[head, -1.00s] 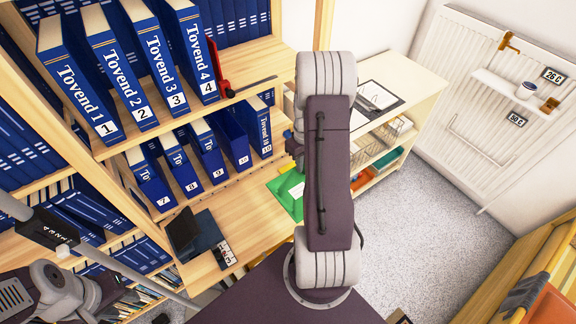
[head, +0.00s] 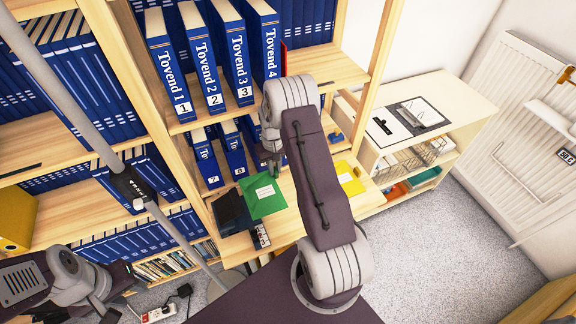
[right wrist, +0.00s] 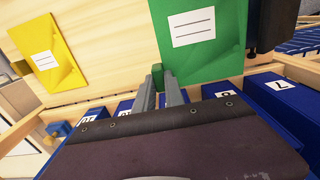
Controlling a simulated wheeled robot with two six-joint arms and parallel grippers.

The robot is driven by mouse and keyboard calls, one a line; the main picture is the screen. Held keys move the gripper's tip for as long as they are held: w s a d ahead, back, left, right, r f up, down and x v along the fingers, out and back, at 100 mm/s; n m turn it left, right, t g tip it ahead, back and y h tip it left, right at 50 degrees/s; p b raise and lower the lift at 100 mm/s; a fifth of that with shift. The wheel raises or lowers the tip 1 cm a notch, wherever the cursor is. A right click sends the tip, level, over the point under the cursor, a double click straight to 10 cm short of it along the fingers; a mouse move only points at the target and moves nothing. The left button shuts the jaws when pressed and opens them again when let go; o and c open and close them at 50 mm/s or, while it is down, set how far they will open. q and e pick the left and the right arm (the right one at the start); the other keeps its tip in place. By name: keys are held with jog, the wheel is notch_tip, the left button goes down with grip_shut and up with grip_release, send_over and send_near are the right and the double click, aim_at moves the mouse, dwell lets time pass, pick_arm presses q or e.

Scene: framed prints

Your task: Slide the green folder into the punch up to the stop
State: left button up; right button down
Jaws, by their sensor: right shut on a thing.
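The green folder (head: 264,198) with a white label lies flat on the wooden shelf board. My right gripper (head: 270,168) is shut on its edge; in the right wrist view the fingers close on a small green tab of the folder (right wrist: 228,58). The dark punch (head: 231,210) sits at the folder's left side in the head view and at its right in the right wrist view (right wrist: 267,22). Folder and punch meet or nearly meet; I cannot tell how deep the folder sits. My left gripper (head: 105,300) is at lower left, away from the board; its jaws are unclear.
A yellow folder (head: 350,178) lies right of the green one. A small numbered block (head: 261,236) is by the punch. Blue binders (head: 206,158) stand behind, close to my right gripper, with taller ones above. A low cabinet (head: 445,95) stands at right.

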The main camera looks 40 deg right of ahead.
aim_at(264, 177)
jog(key=shift+w+f, duration=0.1)
notch_tip(264, 177, down, 5)
jog(key=b, duration=0.3)
jog(key=a, duration=0.2)
jog(key=w+a, duration=0.1)
jog(key=a, duration=0.1)
jog(key=shift+f, duration=0.4)
jog(key=shift+a+f+b, duration=0.35)
jog(key=shift+f+b, duration=0.05)
jog(key=shift+b, duration=0.05)
jog(key=shift+w+a, duration=0.25)
jog(key=shift+a, duration=0.65)
jog(key=shift+w+a, duration=0.2)
jog(key=shift+a, duration=0.7)
jog(key=c, duration=1.3)
grip_release()
jog(key=shift+c, duration=0.2)
